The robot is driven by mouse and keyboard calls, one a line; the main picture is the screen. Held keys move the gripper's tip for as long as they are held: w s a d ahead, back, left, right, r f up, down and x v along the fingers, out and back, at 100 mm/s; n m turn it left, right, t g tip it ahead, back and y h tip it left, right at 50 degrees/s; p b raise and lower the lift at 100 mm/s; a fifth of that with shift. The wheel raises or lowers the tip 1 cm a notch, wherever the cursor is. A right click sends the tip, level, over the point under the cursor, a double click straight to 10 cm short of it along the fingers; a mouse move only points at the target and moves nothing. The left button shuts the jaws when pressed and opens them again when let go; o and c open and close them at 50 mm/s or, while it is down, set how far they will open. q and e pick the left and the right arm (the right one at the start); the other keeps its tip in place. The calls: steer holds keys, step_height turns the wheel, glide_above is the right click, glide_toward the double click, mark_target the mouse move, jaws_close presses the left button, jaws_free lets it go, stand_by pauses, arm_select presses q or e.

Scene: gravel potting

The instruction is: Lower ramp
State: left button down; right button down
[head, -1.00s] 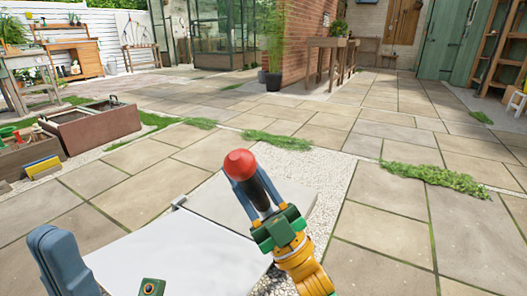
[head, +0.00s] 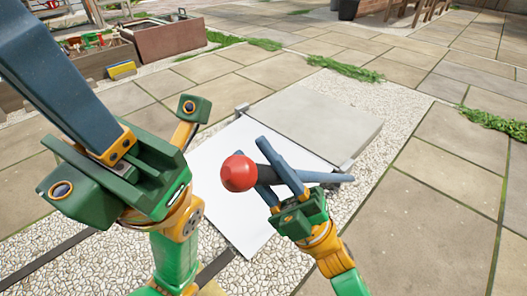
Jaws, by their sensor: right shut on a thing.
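A flat white panel, the ramp (head: 222,218), meets a grey stone slab (head: 315,120) in the middle of the head view. Small metal brackets (head: 243,107) sit at the corners of that joint. I cannot tell how steeply the panel slopes. My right gripper (head: 268,165) is shut on a dark rod with a red ball end (head: 239,173), above the panel and hiding part of it. The rod's other end points right, over the joint. My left gripper (head: 95,140) is close to the camera at the left, apart from the panel. Its fingertips are not clearly seen.
Pale gravel (head: 390,125) surrounds the slab and panel. Dark strips (head: 45,262) lie on the gravel at the lower left. A brown planter box (head: 180,37) and a yellow block (head: 122,70) stand at the upper left. Paving at the right is clear.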

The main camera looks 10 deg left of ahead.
steer(key=shift+s+a+f, duration=0.15)
steer(key=shift+a+f, duration=0.05)
steer(key=shift+f, duration=0.25)
steer(key=c, duration=1)
jaws_free()
steer(key=o, duration=0.5)
steer(key=shift+a, duration=0.2)
steer(key=shift+r, duration=0.1)
steer(key=p+v, duration=0.1)
steer(key=v, duration=0.6)
steer(key=shift+d, duration=0.15)
steer(key=shift+s, duration=0.1)
